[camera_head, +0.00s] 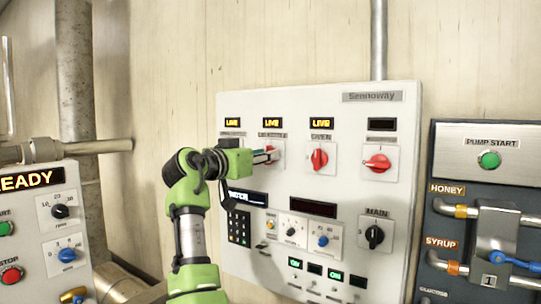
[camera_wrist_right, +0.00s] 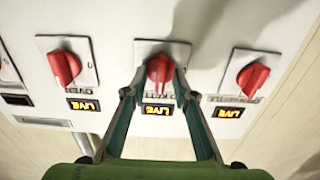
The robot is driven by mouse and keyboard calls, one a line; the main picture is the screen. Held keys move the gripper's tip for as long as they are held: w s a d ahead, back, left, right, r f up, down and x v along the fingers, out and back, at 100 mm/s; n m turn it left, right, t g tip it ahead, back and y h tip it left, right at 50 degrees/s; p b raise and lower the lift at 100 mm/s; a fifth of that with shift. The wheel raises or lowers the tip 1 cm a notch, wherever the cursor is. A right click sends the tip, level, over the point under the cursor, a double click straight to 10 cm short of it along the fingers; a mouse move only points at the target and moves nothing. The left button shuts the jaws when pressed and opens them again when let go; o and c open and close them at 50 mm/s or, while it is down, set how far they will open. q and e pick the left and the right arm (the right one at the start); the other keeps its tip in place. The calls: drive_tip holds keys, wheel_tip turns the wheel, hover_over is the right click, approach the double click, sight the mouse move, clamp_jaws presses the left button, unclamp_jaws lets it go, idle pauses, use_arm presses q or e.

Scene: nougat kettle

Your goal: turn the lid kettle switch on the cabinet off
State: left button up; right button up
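The white control panel (camera_head: 345,110) on the cabinet has a row of red rotary switches under small displays. The lid kettle switch (camera_wrist_right: 160,70) is the second from the left in the head view, and the display by it (camera_wrist_right: 157,109) reads LIVE. In the wrist view its red handle stands nearly upright. My right gripper (camera_head: 270,155) is at this switch, with one finger on each side of the handle. In the wrist view the fingertips (camera_wrist_right: 160,78) close in on the handle and appear to touch it. In the head view the gripper mostly hides the switch. My left gripper is not in view.
The oven switch (camera_head: 319,158) is to the right, beside a LIVE display. A turned red switch (camera_head: 378,163) with a dark display is farther right. Below are a keypad (camera_head: 240,228), small knobs and a black main switch (camera_head: 374,236). Other panels stand on both sides.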

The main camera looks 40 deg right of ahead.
drive_tip(key=shift+a+r, duration=0.1)
drive_tip(key=shift+a, duration=0.15)
drive_tip(key=shift+c, duration=0.7)
clamp_jaws()
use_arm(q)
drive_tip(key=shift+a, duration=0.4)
